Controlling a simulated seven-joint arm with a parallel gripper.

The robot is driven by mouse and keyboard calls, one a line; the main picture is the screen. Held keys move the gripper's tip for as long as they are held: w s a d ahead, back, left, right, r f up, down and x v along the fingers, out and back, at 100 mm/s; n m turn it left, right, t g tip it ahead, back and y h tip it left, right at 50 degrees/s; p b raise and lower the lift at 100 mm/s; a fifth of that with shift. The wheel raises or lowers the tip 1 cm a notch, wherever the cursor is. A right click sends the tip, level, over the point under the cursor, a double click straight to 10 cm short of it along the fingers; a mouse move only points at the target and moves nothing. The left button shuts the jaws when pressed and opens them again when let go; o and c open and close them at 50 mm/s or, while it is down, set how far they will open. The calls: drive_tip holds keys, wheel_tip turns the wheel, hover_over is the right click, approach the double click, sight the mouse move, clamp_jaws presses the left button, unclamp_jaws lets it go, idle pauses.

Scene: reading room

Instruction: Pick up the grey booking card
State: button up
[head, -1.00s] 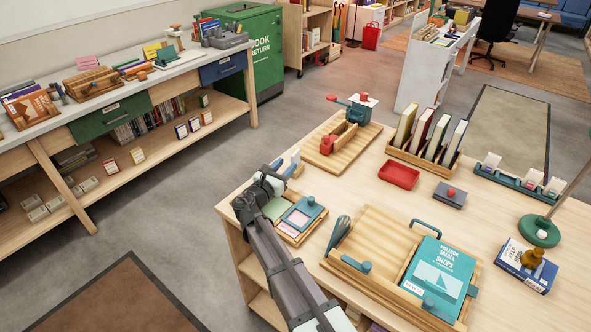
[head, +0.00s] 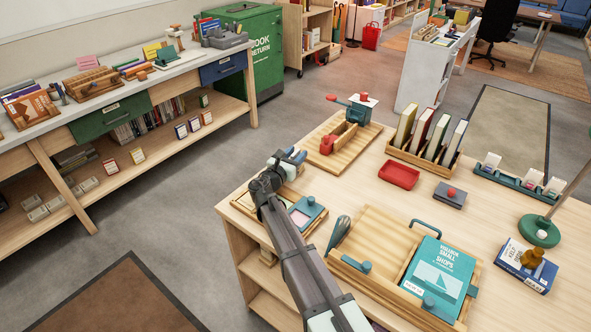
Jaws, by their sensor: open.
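My gripper (head: 290,155) is over the left edge of the wooden table, at the end of my arm, which reaches up from the bottom of the view. It is open, and I see nothing held in it. I cannot make out a grey booking card for certain; the gripper and arm hide part of the table edge there. A teal rack (head: 512,184) at the right holds several small upright cards, too small to tell which is grey. My gripper is far to the left of that rack.
Near my arm lies a small wooden tray with a blue-framed pad (head: 306,211). A wooden stand with a teal book (head: 438,270), a red tray (head: 399,174), a book rack (head: 424,164) and a wooden press board (head: 345,152) crowd the table. Bare tabletop shows between them.

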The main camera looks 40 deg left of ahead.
clamp_jaws()
idle(0.4)
drive_tip(key=shift+r, duration=0.15)
